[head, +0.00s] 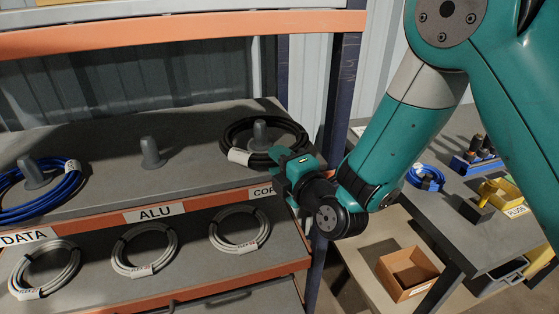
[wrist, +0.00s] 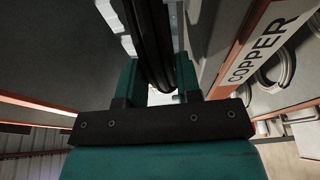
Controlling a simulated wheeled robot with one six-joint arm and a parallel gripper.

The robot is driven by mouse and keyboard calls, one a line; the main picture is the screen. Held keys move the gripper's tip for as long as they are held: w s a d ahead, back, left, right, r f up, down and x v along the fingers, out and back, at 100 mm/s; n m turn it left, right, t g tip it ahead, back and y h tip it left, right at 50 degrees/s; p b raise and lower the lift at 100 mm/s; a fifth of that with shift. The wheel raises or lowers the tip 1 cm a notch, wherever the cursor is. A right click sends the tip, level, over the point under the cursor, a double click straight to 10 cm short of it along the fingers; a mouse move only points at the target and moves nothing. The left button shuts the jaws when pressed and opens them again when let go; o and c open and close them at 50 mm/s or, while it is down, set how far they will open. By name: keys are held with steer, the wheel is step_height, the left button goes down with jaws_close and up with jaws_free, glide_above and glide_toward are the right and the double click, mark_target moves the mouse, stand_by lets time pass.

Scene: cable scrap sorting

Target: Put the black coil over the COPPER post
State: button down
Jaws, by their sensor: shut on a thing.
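The black coil (head: 229,134) is at the right end of the upper shelf in the head view, with a white tag on its front left. The grey COPPER post (head: 260,132) shows inside the ring, so the coil appears to be around it. I cannot tell whether the coil rests on the shelf. My gripper (head: 286,162) is shut on the coil's front right side. In the wrist view the black strands (wrist: 152,40) run between the fingers of my gripper (wrist: 159,82). The COPPER label (wrist: 258,46) is readable there; in the head view my gripper partly hides it.
The ALU post (head: 150,152) is bare. A blue coil (head: 68,185) lies around the DATA post (head: 32,173). Several grey coils hang or lie below the orange shelf edge (head: 105,222). A dark blue upright (head: 341,90) stands just right of the shelf. A side table (head: 487,235) is at the right.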

stand_by(0.4)
steer(key=shift+f+b, duration=0.45)
steer(key=shift+f, duration=0.1)
steer(key=c, duration=0.7)
jaws_free()
steer(key=shift+c, duration=0.2)
steer(key=shift+s+f, duration=0.1)
steer(key=shift+f, duration=0.2)
steer(key=shift+r, duration=0.1)
step_height(320, 180, up, 8)
steer(key=p, duration=0.8)
steer(key=shift+f, duration=0.25)
